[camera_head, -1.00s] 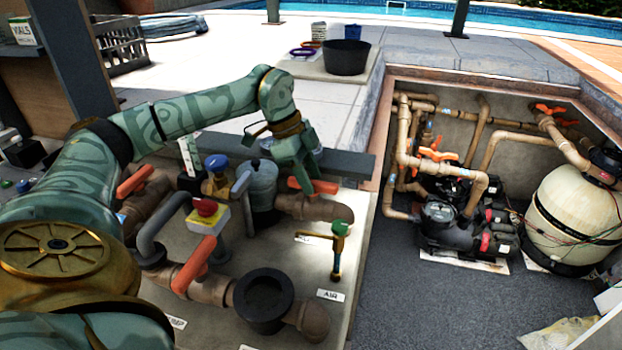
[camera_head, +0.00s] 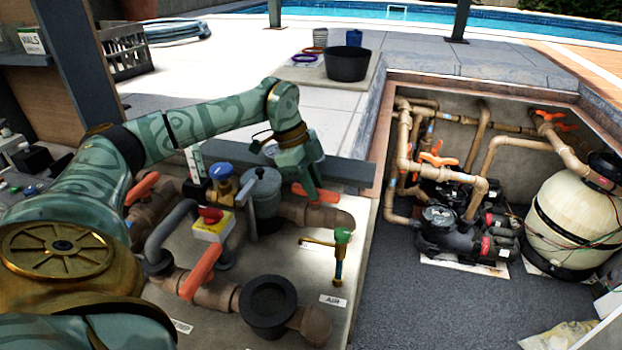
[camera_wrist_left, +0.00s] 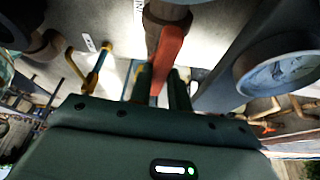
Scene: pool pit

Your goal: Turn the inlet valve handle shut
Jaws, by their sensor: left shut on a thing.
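An orange valve handle (camera_head: 327,196) sits on a brown pipe right of the grey strainer pot, in the head view. My left gripper (camera_head: 311,191) reaches down onto it from above. In the left wrist view the orange handle (camera_wrist_left: 168,48) runs between the two dark fingers of my left gripper (camera_wrist_left: 160,84), which is shut on it. Other orange handles are on the left pipe (camera_head: 142,188) and the front pipe (camera_head: 203,270). No readable label marks which one is the inlet. My right gripper is not in view.

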